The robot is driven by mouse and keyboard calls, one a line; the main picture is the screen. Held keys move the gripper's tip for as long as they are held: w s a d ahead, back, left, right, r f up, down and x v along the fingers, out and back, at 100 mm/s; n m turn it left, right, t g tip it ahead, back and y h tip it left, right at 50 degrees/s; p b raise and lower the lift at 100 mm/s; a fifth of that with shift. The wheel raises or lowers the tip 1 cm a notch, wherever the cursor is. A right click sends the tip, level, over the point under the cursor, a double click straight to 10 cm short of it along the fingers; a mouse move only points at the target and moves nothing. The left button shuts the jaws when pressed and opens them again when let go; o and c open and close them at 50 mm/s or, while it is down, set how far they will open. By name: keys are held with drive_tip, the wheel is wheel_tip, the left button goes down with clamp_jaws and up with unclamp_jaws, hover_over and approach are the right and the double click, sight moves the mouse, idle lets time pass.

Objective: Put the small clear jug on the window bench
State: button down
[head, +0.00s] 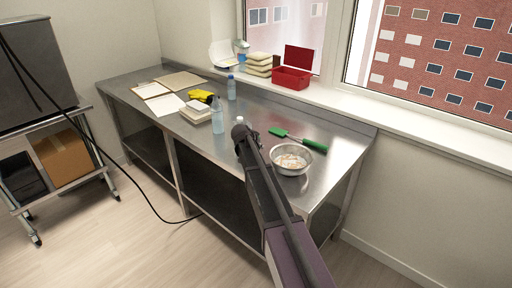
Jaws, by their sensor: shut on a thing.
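My arm reaches up from the lower right over the steel window bench (318,172). Its dark end, with my gripper (240,131), is above the bench's front part, left of the metal bowl. The gripper is small in view and partly hidden by my own arm. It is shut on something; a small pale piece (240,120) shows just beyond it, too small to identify. I cannot clearly make out the small clear jug. A clear container with blue (241,47) stands on the window sill, but I cannot tell what it is.
A metal bowl (291,168) and a green-handled tool (297,140) lie right of my gripper. A clear spray bottle (218,121), another bottle (231,89), yellow gloves (200,96) and papers (168,104) are to the left. A red box (290,78) is on the sill.

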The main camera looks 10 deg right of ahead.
drive_tip(key=c, duration=0.6)
unclamp_jaws()
drive_tip(key=shift+f, duration=0.1)
drive_tip(key=shift+r, duration=0.2)
drive_tip(key=shift+s+a+r+p, duration=0.25)
drive_tip(key=shift+r+p, duration=0.15)
drive_tip(key=shift+p, duration=0.2)
drive_tip(key=p+v, duration=0.7)
drive_tip(key=v, duration=0.3)
drive_tip(key=shift+s+a+r, duration=0.2)
drive_tip(key=shift+a+r, duration=0.05)
drive_tip(key=shift+r, duration=0.05)
drive_tip(key=shift+s, duration=0.1)
